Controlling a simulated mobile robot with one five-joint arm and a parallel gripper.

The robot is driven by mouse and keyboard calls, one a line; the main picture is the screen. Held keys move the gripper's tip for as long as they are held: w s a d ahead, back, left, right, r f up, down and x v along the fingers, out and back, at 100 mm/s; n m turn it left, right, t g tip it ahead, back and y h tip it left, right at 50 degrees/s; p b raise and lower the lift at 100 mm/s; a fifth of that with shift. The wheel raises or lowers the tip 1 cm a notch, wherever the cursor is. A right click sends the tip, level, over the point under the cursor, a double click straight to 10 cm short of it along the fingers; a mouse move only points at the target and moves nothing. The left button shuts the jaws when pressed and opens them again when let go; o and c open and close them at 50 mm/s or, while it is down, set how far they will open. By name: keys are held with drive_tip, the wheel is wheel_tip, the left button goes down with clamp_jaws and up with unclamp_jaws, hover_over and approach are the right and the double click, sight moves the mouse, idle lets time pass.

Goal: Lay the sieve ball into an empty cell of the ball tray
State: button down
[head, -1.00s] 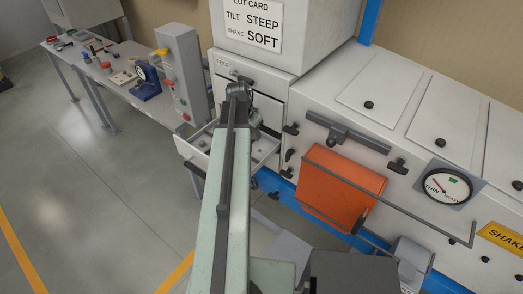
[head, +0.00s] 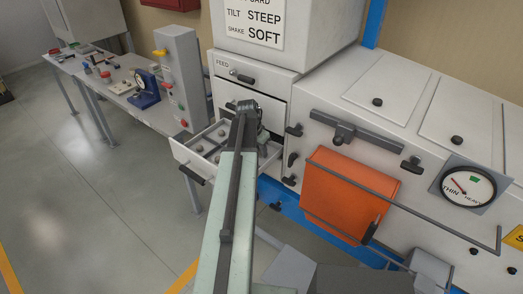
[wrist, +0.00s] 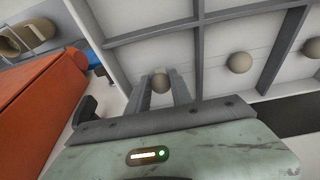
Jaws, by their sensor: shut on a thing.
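The ball tray (head: 181,155) is a pale drawer standing out below the feed panel, split into cells by grey dividers. It also fills the upper part of the wrist view (wrist: 140,22). My gripper (wrist: 162,88) is shut on a small grey-tan sieve ball (wrist: 160,81), held between the fingertips over the tray. I cannot tell how high above the tray floor it is. Two similar balls (wrist: 240,62) (wrist: 312,47) lie in cells to the right. In the head view my arm and gripper (head: 246,108) hide part of the tray and the held ball.
An orange chute cover (head: 345,200) with a grey bar in front is right of the tray. A control post (head: 180,80) and a workbench with tools (head: 110,75) are to the left. Black knobs stick out of the white machine near the tray. The floor at left is clear.

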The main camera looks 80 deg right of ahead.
drive_tip(key=shift+f, duration=0.1)
drive_tip(key=c, duration=1.1)
unclamp_jaws()
drive_tip(key=shift+c, duration=0.2)
drive_tip(key=p+v, duration=1.1)
drive_tip(key=v, duration=0.1)
drive_tip(key=shift+r+p, duration=0.25)
drive_tip(key=shift+p, duration=0.1)
drive_tip(key=shift+s+f, duration=0.1)
